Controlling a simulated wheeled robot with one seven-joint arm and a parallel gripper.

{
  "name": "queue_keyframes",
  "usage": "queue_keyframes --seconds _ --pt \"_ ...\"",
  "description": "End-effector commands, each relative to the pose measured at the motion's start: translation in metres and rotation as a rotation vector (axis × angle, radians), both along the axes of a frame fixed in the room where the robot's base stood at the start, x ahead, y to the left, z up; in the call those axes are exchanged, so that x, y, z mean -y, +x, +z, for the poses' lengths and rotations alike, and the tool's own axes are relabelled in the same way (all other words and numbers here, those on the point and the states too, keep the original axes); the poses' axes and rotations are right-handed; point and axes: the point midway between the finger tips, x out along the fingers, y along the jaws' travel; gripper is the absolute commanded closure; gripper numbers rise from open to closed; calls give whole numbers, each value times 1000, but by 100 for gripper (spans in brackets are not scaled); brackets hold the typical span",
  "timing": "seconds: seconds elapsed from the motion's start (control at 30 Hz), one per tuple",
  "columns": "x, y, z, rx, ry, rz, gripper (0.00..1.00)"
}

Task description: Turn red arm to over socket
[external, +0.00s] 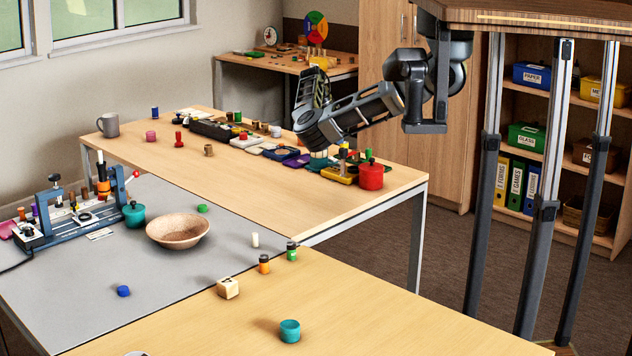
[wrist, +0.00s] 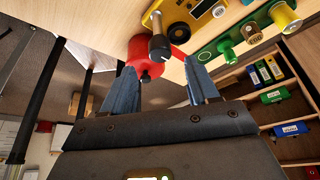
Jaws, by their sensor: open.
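A yellow board (wrist: 188,22) with round fittings lies on the table in the wrist view. A short red arm (wrist: 180,57) shows beside a dark knob with a grey cap (wrist: 160,46). My gripper (wrist: 163,68) is open, its blue-grey fingers spread on either side of the knob and red arm. I cannot tell whether a finger touches the arm. In the external view the yellow board (external: 337,177) is at the far table's right end, just right of and below my wrist. The red arm is too small to make out there. I cannot tell which fitting is the socket.
A red lidded pot (external: 370,177) stands close to the yellow board; it also shows near the left finger in the wrist view (wrist: 143,58). A green board (wrist: 240,36) with several pegs lies beside it. A wooden bowl (external: 178,231) and a clamp rig (external: 75,215) stand farther left.

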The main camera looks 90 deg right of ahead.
Motion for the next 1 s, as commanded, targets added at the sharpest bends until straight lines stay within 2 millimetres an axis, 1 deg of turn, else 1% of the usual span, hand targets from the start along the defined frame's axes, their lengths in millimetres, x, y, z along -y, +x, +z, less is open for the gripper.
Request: queue_keyframes --seconds 0.1,0.3,0.87,0.93,1.0 --pt "0 6 14 2 -1 0 41" --pt "-1 10 24 1 0 -1 41" --pt "-1 10 24 0 -1 0 41" --pt "0 10 21 -3 -9 18 41" --pt "2 10 14 -12 -32 66 41"
